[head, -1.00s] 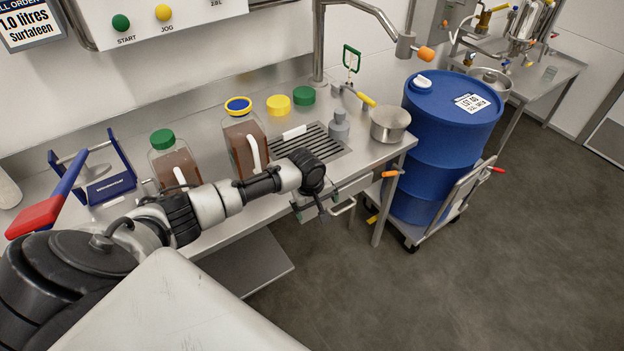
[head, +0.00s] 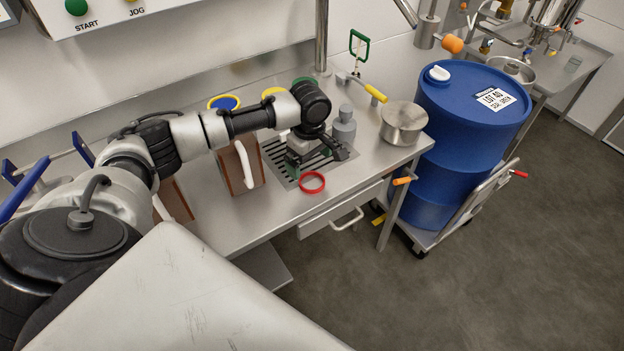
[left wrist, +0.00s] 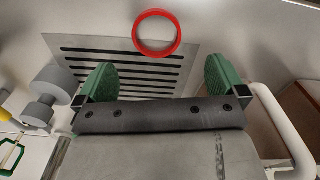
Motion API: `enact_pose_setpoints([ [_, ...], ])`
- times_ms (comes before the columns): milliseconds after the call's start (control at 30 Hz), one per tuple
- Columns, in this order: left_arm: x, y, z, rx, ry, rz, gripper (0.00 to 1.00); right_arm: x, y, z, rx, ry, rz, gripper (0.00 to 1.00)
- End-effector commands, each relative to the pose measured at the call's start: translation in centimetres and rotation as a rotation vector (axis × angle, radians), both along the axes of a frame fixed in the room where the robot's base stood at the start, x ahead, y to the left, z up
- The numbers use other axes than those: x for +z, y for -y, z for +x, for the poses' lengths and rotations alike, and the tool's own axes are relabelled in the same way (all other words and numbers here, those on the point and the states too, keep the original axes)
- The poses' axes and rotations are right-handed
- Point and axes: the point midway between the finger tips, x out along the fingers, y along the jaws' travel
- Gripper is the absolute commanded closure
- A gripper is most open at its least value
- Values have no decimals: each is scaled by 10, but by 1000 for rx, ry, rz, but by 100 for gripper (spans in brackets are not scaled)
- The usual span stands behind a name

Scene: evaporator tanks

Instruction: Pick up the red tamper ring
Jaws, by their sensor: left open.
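The red tamper ring (head: 312,182) lies flat on the steel counter, at the front edge of the slotted drain grate (head: 277,161). In the left wrist view the ring (left wrist: 157,51) shows whole and empty, beyond the fingertips and between their lines. My left gripper (head: 318,165) hangs over the grate, just behind the ring and apart from it. Its green-padded fingers (left wrist: 160,80) are spread wide with nothing between them. My right gripper is not in view.
A grey bottle-shaped weight (head: 344,127) stands close right of my left gripper, with a steel pot (head: 403,122) farther right. A blue drum (head: 465,135) stands beyond the counter's right end.

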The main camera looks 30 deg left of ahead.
Motion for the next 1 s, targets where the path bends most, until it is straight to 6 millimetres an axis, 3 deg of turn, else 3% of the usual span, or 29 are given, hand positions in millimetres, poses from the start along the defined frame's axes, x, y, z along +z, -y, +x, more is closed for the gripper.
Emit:
enact_pose_setpoints([
  [167, -15, 0, 0, 0, 1, 0, 0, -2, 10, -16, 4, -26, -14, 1],
  [500, -60, 1, 3, 0, 1, 0, 0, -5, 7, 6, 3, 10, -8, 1],
  [800, -67, 1, 3, -1, 3, 0, 0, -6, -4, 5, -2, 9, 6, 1],
  [833, -67, 1, 3, -1, 3, 0, 2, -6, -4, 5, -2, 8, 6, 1],
  [1000, -67, 1, 3, -1, 3, 0, 28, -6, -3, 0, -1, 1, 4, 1],
])
